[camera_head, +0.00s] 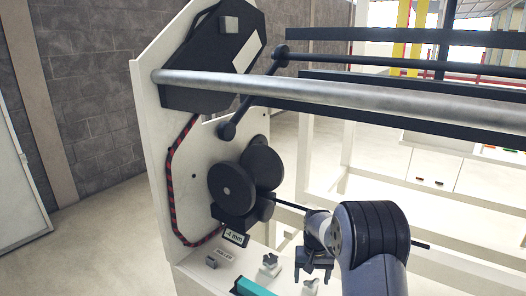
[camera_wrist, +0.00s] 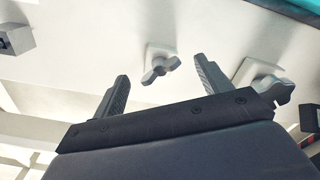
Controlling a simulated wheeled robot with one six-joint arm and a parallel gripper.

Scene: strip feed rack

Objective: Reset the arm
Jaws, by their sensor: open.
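My gripper (camera_head: 313,277) hangs in front of the white rack plate at the lower middle of the head view, pointing down. In the wrist view my gripper (camera_wrist: 162,68) shows its two dark fingers spread wide apart, with nothing between them. A grey wing knob (camera_wrist: 158,70) on the white plate lies beyond the fingers, and a second wing knob (camera_wrist: 275,88) is by the right finger. In the head view one wing knob (camera_head: 270,264) stands left of my gripper and another (camera_head: 311,285) shows just under it.
Dark rollers (camera_head: 232,188) are mounted on the rack's white side panel (camera_head: 182,130), with a thin black rod running right behind my arm. A thick metal bar (camera_head: 340,92) crosses above. A teal piece (camera_head: 252,287) and a small grey block (camera_head: 211,262) are at the lower left.

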